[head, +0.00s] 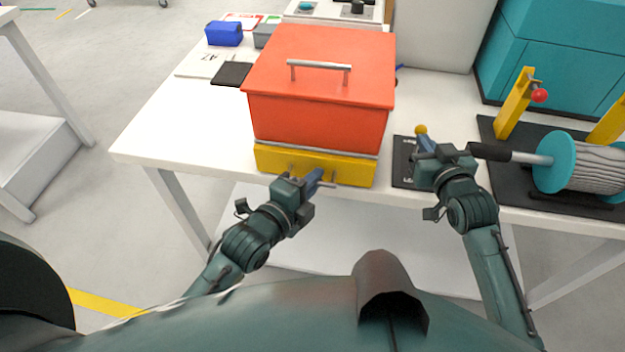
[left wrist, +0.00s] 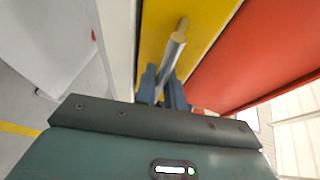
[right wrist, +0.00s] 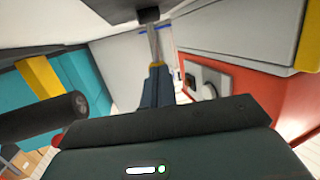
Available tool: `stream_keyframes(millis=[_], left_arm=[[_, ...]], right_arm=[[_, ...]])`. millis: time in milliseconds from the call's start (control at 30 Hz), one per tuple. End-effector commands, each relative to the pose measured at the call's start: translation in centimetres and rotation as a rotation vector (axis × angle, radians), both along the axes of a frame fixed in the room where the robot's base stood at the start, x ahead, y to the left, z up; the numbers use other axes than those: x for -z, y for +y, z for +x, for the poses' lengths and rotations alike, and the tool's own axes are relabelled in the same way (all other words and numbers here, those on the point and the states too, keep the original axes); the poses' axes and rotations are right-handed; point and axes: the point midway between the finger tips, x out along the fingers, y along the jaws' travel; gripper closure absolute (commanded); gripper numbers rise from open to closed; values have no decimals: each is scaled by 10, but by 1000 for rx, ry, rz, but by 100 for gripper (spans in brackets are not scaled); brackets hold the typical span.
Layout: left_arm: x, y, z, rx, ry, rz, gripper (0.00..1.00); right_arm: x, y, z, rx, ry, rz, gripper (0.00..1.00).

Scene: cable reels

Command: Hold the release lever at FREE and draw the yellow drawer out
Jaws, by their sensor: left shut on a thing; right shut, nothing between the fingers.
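The yellow drawer (head: 345,172) sits beneath the orange-red box (head: 320,118), its front close to the box's front face. My left gripper (head: 312,182) is shut on the drawer's grey bar handle (head: 328,185). The left wrist view shows the fingers (left wrist: 162,85) around the handle (left wrist: 174,50) in front of the yellow drawer face (left wrist: 205,25). My right gripper (head: 424,143) is shut and empty at the release lever's yellow knob (head: 421,129), over a dark plate (head: 403,165) with white lettering. The gripper hides most of the lever and lettering; I cannot tell the lever's position.
A cable reel (head: 590,165) with turquoise flanges and a black-handled crank (head: 490,152) stands right of my right gripper. The white table (head: 150,140) also carries a blue block (head: 224,34) and a black pad (head: 232,74). The floor at left is open.

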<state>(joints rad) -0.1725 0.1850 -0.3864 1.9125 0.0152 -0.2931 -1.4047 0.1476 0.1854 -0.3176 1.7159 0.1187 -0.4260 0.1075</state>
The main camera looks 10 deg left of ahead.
Motion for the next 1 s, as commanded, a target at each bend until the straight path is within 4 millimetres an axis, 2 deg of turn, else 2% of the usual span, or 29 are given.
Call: stream_keyframes(millis=[133, 400, 733, 767, 833, 1000], left_arm=[[1, 0, -8, 0, 1, 2, 100], [1, 0, -47, 0, 2, 2, 100], [0, 0, -50, 0, 0, 0, 100], [0, 0, -50, 0, 0, 0, 88], [0, 0, -50, 0, 0, 1, 82], [0, 0, -50, 0, 0, 1, 81]], right_arm=[[0, 0, 0, 0, 1, 0, 100], [1, 0, 0, 0, 1, 0, 100], [1, 0, 0, 0, 1, 0, 100], [1, 0, 0, 0, 1, 0, 100], [1, 0, 0, 1, 1, 0, 100], [1, 0, 0, 0, 1, 0, 100]])
